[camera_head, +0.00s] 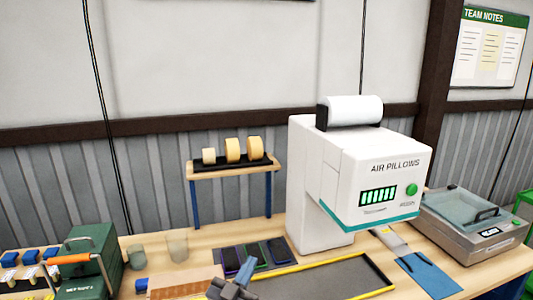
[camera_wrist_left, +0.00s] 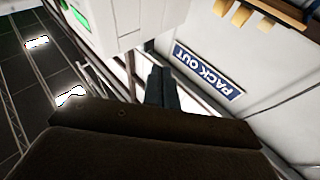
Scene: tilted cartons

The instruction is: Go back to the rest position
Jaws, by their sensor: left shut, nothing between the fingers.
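My left gripper (camera_head: 243,272) shows at the bottom edge of the head view, in front of the bench's tray and phones. Its fingers are together, with nothing held between them. In the left wrist view the two dark fingers (camera_wrist_left: 160,88) lie side by side, pointing away toward the wall. My right gripper is in neither view.
A white air pillow machine (camera_head: 340,180) stands on the wooden bench. A dark tray (camera_head: 325,280) with a yellow rim lies before it.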

